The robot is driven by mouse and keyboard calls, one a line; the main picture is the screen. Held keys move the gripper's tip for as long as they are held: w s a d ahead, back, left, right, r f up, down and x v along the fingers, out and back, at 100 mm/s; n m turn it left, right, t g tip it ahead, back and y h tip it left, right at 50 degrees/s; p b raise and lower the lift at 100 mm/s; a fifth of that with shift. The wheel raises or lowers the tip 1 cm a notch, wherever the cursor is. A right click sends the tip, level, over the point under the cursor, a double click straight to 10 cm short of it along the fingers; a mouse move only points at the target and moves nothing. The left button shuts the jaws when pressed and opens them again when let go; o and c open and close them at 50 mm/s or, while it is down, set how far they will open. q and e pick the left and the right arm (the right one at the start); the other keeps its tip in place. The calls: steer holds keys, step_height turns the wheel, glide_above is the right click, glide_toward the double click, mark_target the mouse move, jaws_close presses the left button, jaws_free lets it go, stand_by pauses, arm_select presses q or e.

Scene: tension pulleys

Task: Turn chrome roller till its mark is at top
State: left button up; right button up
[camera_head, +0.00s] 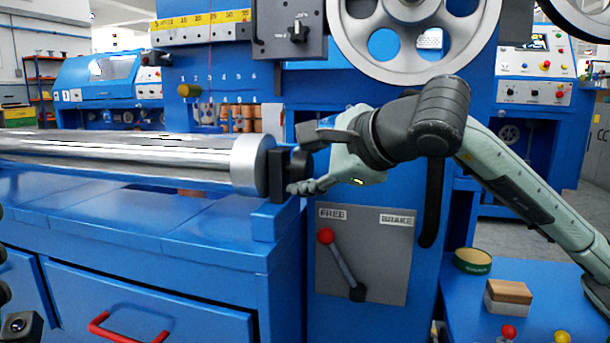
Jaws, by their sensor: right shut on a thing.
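The chrome roller (120,152) lies level across the left of the head view, with a wider pale collar (249,166) at its right end. A black bearing block (277,175) stands beside the collar. A black end knob (299,164) sticks out to the right of the block. My right gripper (302,163) comes in from the right and is shut on this knob, one finger above and one below. I cannot make out a mark on the visible side of the roller. Dark parts at the lower left edge (20,325) may belong to my left gripper; its fingers cannot be made out.
A red-knobbed lever (341,262) sits on the FREE/BRAKE plate (390,280) below my right gripper. A large spoked wheel (404,73) hangs above my right arm. A green tin (472,261) and a wood-topped block (508,296) stand on the blue surface at lower right.

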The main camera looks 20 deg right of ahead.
steer(key=shift+n+t, duration=0.9)
steer(key=shift+t, duration=0.3)
steer(key=o, duration=1.2)
steer(key=shift+c, duration=0.2)
